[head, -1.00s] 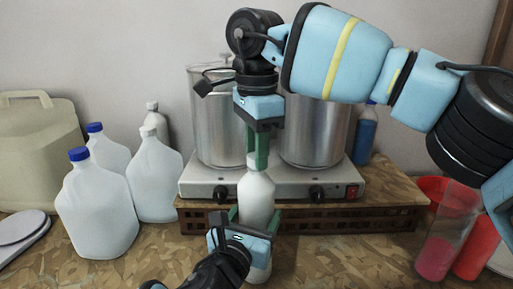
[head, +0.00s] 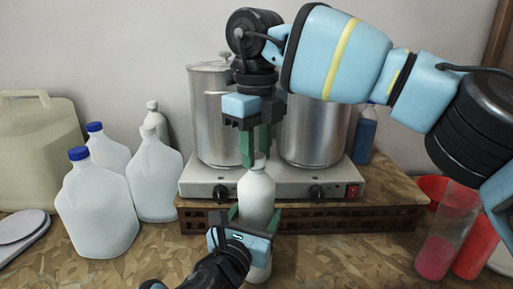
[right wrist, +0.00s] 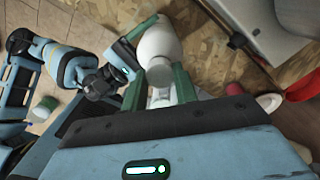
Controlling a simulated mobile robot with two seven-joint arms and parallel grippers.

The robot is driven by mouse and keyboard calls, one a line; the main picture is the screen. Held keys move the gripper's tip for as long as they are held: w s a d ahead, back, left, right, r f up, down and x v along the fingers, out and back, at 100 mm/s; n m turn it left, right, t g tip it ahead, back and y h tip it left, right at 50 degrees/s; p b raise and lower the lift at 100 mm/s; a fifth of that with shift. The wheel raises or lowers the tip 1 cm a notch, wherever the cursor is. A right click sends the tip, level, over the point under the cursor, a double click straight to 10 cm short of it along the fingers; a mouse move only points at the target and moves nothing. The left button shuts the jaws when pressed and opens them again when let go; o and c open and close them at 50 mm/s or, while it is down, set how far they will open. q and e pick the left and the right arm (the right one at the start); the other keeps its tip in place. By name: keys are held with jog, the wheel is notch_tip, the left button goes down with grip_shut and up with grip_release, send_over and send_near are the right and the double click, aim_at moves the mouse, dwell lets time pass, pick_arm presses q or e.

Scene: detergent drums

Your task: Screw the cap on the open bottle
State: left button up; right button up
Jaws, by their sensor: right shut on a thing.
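A white bottle (head: 257,198) stands upright in front of the hot plate. My left gripper (head: 251,218) is closed around its lower body from the front. In the right wrist view the bottle (right wrist: 157,42) is seen from above, with my left gripper beside it.
A hot plate (head: 270,184) with two metal pots, one of them (head: 215,120), stands behind the bottle. White jugs with blue caps (head: 97,210) are at left. A red container (head: 478,245) and a clear cup (head: 447,235) stand at right.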

pick_arm(q)
jog(key=shift+f, duration=0.1)
pick_arm(e)
jog(key=shift+m, duration=0.9)
jog(key=o, duration=1.1)
jog(key=shift+o, duration=0.2)
jog(key=shift+r, duration=3.75)
pick_arm(q)
jog(key=o, duration=2)
jog(key=shift+c, duration=0.2)
jog(key=v, duration=0.7)
jog(key=shift+s, duration=0.4)
